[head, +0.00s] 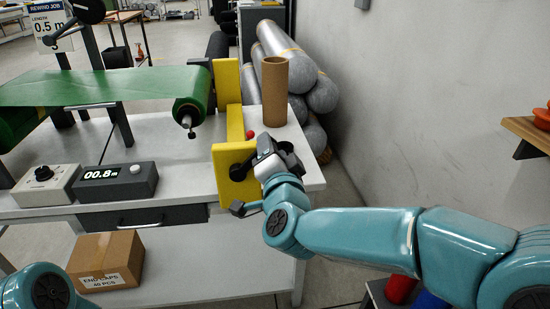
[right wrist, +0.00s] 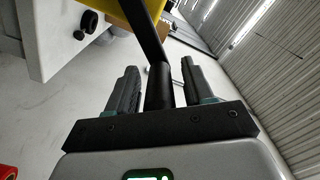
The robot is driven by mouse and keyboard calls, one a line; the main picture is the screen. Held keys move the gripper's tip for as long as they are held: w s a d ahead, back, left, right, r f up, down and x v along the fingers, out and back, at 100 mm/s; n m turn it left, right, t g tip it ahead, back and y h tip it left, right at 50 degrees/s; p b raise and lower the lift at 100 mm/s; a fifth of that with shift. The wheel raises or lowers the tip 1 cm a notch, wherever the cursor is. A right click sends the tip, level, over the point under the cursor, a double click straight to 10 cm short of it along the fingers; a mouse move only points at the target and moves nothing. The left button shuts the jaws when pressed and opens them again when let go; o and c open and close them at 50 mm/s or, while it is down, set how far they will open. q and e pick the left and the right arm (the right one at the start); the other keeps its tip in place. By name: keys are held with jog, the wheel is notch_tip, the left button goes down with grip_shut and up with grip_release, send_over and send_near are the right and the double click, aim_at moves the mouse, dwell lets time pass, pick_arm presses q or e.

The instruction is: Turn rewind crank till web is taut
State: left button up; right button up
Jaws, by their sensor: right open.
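The green web (head: 110,86) stretches from the left to a green roll (head: 194,84) beside the yellow stand (head: 232,165). I cannot tell how taut it is. My right gripper (head: 270,155) is at the right of the yellow stand. In the right wrist view, the black crank arm (right wrist: 143,32) runs down to a dark handle (right wrist: 158,88) between the two open fingers. Gaps show on both sides of the handle. In the head view my gripper mostly hides the crank. Only my left arm shows at bottom left; its gripper is out of view.
A counter (head: 127,183) reads 00.8 beside a knob box (head: 45,186). A sign (head: 48,20) says 0.5 m. A cardboard tube (head: 274,92) stands upright behind my right gripper. Grey rolls (head: 300,65) are stacked by the wall. A carton (head: 105,262) sits on the lower shelf.

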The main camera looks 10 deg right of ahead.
jog(key=s, duration=1.6)
jog(key=shift+s, duration=0.15)
